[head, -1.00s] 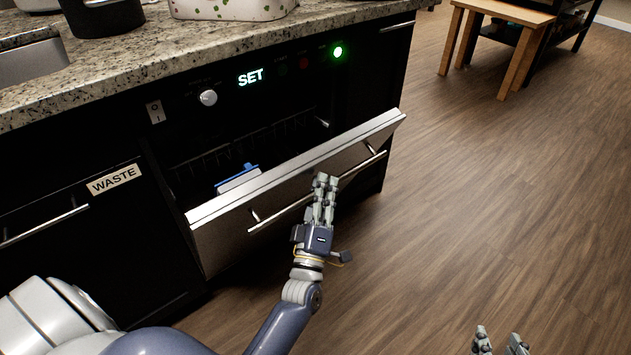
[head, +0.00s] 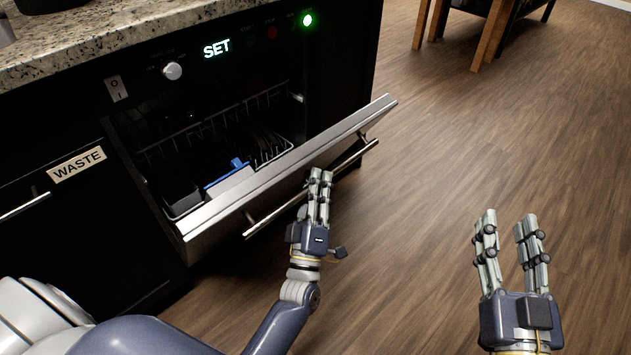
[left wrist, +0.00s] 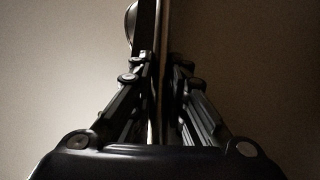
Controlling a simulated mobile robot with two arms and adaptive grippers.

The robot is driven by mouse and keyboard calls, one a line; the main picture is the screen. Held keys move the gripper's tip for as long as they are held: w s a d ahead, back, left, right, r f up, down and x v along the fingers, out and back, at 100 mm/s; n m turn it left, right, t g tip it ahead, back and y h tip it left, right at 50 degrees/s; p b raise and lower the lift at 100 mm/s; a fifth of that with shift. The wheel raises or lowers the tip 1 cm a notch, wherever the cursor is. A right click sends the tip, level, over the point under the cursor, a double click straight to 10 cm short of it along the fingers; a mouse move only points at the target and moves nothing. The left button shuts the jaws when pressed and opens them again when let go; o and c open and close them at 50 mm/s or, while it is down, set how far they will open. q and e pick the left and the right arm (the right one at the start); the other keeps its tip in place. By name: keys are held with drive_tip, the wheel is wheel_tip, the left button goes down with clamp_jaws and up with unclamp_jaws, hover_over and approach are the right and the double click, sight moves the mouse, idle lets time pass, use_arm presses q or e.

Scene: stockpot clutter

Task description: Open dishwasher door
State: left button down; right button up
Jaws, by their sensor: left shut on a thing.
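The dishwasher door (head: 285,168) is tilted part of the way down, with its silver top edge slanting up to the right. Its bar handle (head: 352,157) runs along the outer face. My left gripper (head: 321,176) is shut on the handle near the middle. In the left wrist view the handle (left wrist: 161,55) runs between the closed fingers (left wrist: 160,85). My right gripper (head: 510,222) is open and empty over the floor at the lower right, away from the door.
Inside the dishwasher are a wire rack (head: 215,130), a blue-and-white item (head: 232,177) and a dark container (head: 181,197). A cabinet labelled WASTE (head: 77,164) is at left. The granite counter (head: 110,35) is above.

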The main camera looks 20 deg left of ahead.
use_arm(q)
drive_tip(key=c, duration=1.8)
unclamp_jaws()
drive_tip(key=shift+c, duration=0.2)
drive_tip(key=v, duration=1.2)
